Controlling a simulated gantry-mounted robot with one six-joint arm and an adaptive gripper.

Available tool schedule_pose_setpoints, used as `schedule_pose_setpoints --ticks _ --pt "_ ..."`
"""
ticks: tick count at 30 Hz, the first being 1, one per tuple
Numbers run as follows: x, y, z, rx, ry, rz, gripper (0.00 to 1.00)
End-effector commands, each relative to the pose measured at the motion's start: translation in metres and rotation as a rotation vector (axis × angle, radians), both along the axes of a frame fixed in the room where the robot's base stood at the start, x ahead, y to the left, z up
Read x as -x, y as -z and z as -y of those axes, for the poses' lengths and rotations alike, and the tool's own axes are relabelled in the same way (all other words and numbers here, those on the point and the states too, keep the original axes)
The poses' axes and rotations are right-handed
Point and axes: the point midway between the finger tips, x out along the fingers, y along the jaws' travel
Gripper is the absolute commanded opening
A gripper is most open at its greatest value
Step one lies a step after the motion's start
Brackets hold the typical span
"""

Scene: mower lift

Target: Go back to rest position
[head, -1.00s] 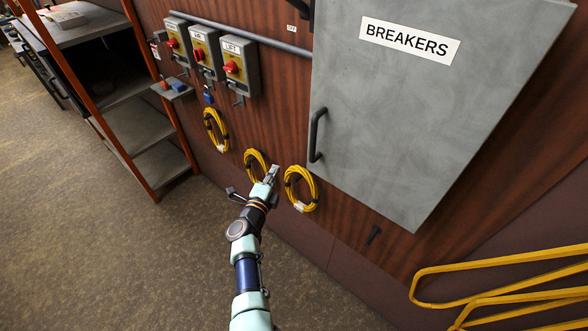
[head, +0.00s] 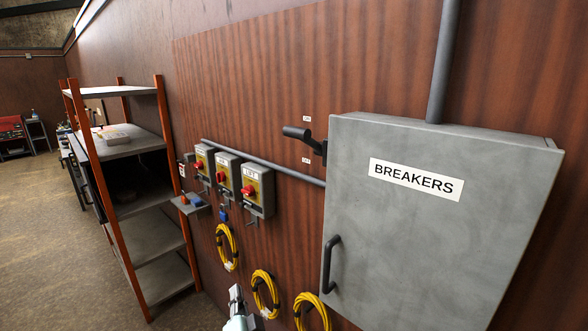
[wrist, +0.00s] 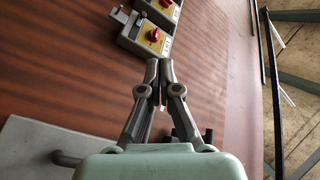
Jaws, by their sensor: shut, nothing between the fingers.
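My gripper (wrist: 160,75) is in the middle of the wrist view, its two fingers together with nothing between them. In the head view only the end of my gripper (head: 236,297) shows at the bottom edge, just left of the middle yellow cable coil; the rest of my arm is out of the picture. In the wrist view, a switch box with a red knob (wrist: 150,37) lies beyond the fingertips. I cannot tell the exact gap to the wall.
A grey BREAKERS cabinet (head: 430,240) with a black handle (head: 328,264) sticks out at right. Red-knobbed switch boxes (head: 257,192) line the wall above yellow cable coils (head: 227,246). An orange-framed shelf (head: 128,145) stands at left. The floor (head: 35,225) at far left is clear.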

Motion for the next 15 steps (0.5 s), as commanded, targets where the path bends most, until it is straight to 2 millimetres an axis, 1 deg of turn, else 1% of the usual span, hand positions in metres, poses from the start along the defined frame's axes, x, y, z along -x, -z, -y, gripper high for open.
schedule_pose_setpoints --ticks 1,2,3,4,5,6,8,9,11,12,14,15 --pt "0.024 -0.005 0.005 0.122 -0.027 0.003 0.0" --pt "0.039 -0.007 0.008 0.203 -0.041 -0.004 0.0" --pt "0.059 -0.008 0.014 0.306 -0.05 -0.016 0.0" --pt "0.074 -0.008 0.021 0.379 -0.051 -0.031 0.0" --pt "0.088 -0.008 0.028 0.447 -0.048 -0.044 0.0" --pt "0.108 -0.008 0.038 0.529 -0.04 -0.069 0.0" --pt "0.135 -0.008 0.055 0.634 -0.02 -0.108 0.0" --pt "0.153 -0.008 0.067 0.693 -0.004 -0.137 0.0" --pt "0.179 -0.009 0.084 0.769 0.024 -0.181 0.0" --pt "0.197 -0.009 0.096 0.815 0.046 -0.213 0.0" --pt "0.223 -0.01 0.113 0.871 0.076 -0.26 0.0" --pt "0.241 -0.01 0.123 0.903 0.097 -0.294 0.0"
